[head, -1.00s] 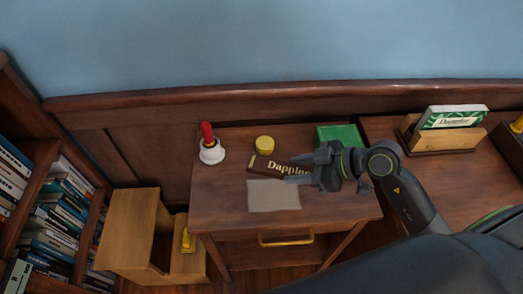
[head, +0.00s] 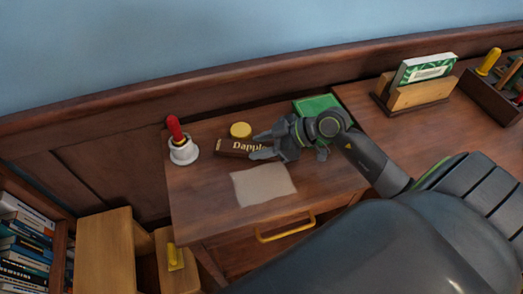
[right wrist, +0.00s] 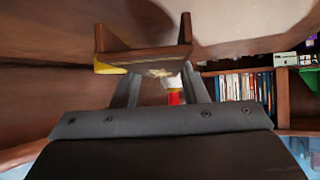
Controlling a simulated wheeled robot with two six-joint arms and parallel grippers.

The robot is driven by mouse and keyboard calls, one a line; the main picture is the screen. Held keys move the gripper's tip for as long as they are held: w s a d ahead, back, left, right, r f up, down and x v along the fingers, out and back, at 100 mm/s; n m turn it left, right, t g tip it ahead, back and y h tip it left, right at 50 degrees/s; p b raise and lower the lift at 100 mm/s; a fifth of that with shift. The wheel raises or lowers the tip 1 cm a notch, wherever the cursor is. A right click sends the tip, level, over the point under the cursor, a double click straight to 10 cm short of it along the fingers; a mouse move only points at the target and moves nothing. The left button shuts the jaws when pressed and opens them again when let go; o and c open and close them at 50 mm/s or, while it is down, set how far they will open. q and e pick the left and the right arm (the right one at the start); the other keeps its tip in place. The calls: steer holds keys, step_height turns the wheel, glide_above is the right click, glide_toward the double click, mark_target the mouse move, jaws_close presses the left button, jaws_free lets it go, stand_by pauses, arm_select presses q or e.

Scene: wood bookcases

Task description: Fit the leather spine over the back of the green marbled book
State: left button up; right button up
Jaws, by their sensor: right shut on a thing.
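The leather spine (head: 234,148) is a brown channel-shaped piece with gold "Dapple" lettering, part of which my gripper hides. My right gripper (head: 262,146) is shut on its right end, above the small desk. In the right wrist view the spine (right wrist: 145,58) lies across the fingertips, its two side walls pointing away. Whether it touches the desk is unclear. The green marbled book (head: 428,67), with a pale label, leans in a wooden stand (head: 415,93) on the desk at right, apart from the gripper. My left gripper is not in view.
A red-handled white bell (head: 182,145) and a round yellow-topped thing (head: 240,130) stand near the spine. A grey sheet (head: 263,185) lies in front. A flat green thing (head: 315,104) lies behind my gripper. A tool box (head: 496,100) stands right of the book stand.

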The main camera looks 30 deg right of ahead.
steer(key=shift+f, duration=0.95)
steer(key=shift+f, duration=0.1)
steer(key=o, duration=1.1)
steer(key=shift+o, duration=0.2)
